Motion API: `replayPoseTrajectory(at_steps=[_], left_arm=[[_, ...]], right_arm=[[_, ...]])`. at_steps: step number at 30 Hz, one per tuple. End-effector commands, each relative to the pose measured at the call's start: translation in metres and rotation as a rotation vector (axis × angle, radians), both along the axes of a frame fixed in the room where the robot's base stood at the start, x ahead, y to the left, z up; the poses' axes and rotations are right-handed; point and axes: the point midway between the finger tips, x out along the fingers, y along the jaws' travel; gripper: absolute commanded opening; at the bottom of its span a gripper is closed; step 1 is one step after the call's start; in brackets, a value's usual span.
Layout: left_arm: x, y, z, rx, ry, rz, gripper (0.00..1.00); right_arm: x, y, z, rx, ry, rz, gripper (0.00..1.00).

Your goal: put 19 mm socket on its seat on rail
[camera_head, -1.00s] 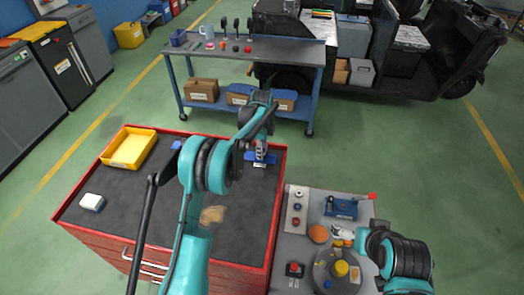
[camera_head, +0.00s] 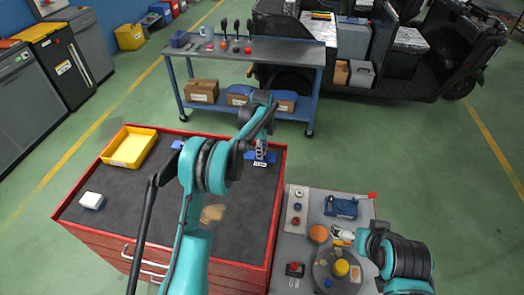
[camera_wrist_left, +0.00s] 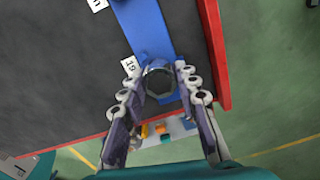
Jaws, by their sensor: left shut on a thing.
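The socket (camera_wrist_left: 160,84) is a dark metal ring seen end-on between the fingertips of my left gripper (camera_wrist_left: 159,72) in the left wrist view. The gripper is shut on it. The socket is over the end of the blue rail (camera_wrist_left: 146,28), next to a white label (camera_wrist_left: 130,66) that reads 19. I cannot tell whether it touches the seat. In the head view, my left gripper (camera_head: 261,150) is at the rail (camera_head: 250,156) near the far right corner of the red cabinet. My right gripper (camera_head: 343,236) is over the grey side table; its fingers are too small to read.
A yellow tray (camera_head: 130,149) and a small white box (camera_head: 92,201) are on the red-edged cabinet top (camera_head: 115,205). The grey side table (camera_head: 290,250) carries a blue tool (camera_head: 341,207), a round plate and small parts. A blue workbench (camera_head: 245,52) stands behind.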

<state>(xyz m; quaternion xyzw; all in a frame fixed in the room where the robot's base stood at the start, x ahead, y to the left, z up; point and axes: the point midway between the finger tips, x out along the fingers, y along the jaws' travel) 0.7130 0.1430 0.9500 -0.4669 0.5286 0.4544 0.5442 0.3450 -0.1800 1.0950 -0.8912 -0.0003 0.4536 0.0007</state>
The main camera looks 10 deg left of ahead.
Motion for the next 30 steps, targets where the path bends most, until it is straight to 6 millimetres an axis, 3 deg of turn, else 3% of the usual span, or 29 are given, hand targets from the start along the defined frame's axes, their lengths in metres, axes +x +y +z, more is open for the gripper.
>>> replayPoseTrajectory(at_steps=[1, 8, 9, 11, 25, 28, 30], left_arm=[[-0.0049, -0.0027, -0.0116, -0.003, 0.018, -0.003, 0.01], [-0.0050, -0.0031, -0.0116, -0.004, 0.018, -0.004, 0.01], [-0.0050, -0.0032, -0.0117, -0.004, 0.018, -0.004, 0.38], [-0.0050, -0.0033, -0.0119, -0.004, 0.017, -0.004, 0.54], [-0.0042, -0.0012, -0.0074, -0.002, 0.013, -0.001, 0.55], [-0.0041, -0.0010, -0.0070, -0.001, 0.012, -0.001, 0.79], [-0.0040, -0.0009, -0.0068, -0.001, 0.012, -0.001, 0.79]], right_arm=[[0.0000, 0.0000, -0.0031, 0.000, 0.000, 0.000, 1.00], [0.0001, 0.0000, -0.0030, 0.000, 0.000, 0.000, 1.00], [0.0000, 0.0000, -0.0031, 0.000, 0.000, 0.000, 1.00], [0.0001, 0.0000, -0.0032, 0.000, 0.000, 0.000, 1.00], [0.0000, 0.0000, -0.0014, 0.000, 0.000, 0.000, 1.00], [0.0000, 0.0000, -0.0011, 0.000, 0.000, 0.000, 1.00], [0.0001, 0.0000, -0.0009, 0.000, 0.000, 0.000, 1.00]])
